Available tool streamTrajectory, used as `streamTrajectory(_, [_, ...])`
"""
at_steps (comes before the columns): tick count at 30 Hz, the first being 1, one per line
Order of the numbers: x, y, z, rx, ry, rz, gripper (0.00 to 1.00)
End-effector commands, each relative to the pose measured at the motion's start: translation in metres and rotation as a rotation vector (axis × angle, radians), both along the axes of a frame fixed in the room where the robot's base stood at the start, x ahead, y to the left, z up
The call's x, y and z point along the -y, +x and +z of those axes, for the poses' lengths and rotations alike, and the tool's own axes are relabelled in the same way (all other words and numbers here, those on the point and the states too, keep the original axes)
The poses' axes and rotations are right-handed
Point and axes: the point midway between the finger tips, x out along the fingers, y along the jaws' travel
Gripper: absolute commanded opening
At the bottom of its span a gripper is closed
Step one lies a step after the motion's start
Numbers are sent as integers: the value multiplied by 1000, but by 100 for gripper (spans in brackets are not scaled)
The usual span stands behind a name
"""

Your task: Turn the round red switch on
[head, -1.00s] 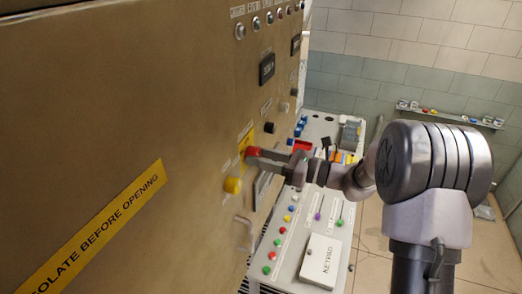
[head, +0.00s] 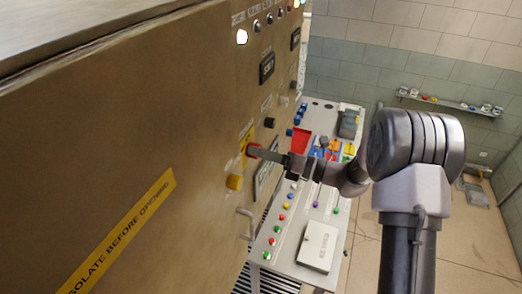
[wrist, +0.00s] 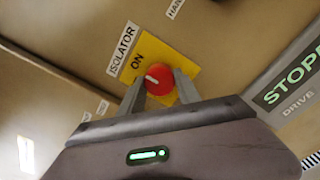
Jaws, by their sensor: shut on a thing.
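The round red switch (wrist: 160,77) sits on a yellow plate (wrist: 133,47) marked ON, under a white ISOLATOR label, in the wrist view. Its white mark slants to the upper left, roughly toward the word ON. My gripper (wrist: 160,90) has one finger on each side of the switch and is shut on it. In the head view the red switch (head: 252,150) is on the brown cabinet face, and my gripper (head: 258,153) reaches it from the right. The fingers partly hide it there.
A lamp (head: 242,37) at the cabinet top glows white. A console (head: 285,262) with buttons and a keypad box (head: 318,247) stands beneath my arm.

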Motion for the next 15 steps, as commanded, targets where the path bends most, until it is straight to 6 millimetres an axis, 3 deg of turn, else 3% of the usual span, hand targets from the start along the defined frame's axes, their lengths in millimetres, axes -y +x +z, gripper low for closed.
streamTrajectory(14, [0,0,0,-13,5,0,0])
streamTrajectory(15, [0,0,0,-14,6,0,45])
